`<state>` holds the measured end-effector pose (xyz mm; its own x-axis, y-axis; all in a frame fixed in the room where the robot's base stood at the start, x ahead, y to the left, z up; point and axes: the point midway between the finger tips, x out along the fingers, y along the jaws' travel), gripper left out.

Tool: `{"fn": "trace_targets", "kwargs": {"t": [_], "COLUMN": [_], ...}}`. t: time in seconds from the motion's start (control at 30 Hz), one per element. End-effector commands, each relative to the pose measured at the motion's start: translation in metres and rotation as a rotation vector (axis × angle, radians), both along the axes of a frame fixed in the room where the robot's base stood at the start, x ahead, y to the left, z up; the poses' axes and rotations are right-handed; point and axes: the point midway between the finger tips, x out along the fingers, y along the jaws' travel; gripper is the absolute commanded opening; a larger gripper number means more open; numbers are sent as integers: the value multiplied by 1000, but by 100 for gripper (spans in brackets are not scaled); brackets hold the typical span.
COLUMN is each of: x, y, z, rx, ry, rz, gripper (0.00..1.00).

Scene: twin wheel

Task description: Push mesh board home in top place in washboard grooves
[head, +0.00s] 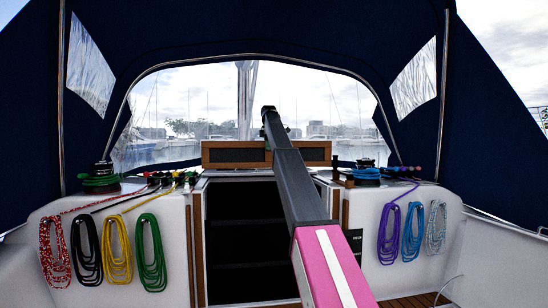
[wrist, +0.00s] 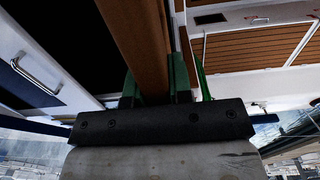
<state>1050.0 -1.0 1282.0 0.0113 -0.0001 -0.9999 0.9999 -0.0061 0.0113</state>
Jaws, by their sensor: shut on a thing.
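The mesh board (head: 234,154) is a wood-framed panel with dark mesh. In the head view it stands across the top of the companionway, with its middle hidden behind my arm. Its brown wooden rail (wrist: 138,35) runs up through the wrist view. My gripper (wrist: 155,88) is shut on this rail, with a green finger on each side. Wooden strips (head: 198,245) line the companionway sides. The grooves cannot be made out, nor how deep the board sits in them.
The dark companionway (head: 240,235) is open below the board. Coiled ropes hang on the white bulkheads, including a green coil (head: 150,252) and a purple coil (head: 388,235). Winches (head: 101,178) stand on both sides. A metal handle (wrist: 37,77) shows in the wrist view. A blue canopy arches overhead.

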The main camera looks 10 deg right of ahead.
Motion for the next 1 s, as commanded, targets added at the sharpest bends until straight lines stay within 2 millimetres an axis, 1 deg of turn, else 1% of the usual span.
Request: {"fn": "trace_targets", "kwargs": {"t": [0.1, 0.57, 0.77, 1.0], "x": [1, 1, 0, 0], "y": [2, 2, 2, 2], "z": [4, 1, -9, -27], "rx": [0, 0, 0, 0], "ry": [0, 1, 5, 11], "rz": [8, 6, 6, 6], "gripper": [0, 0, 0, 0]}}
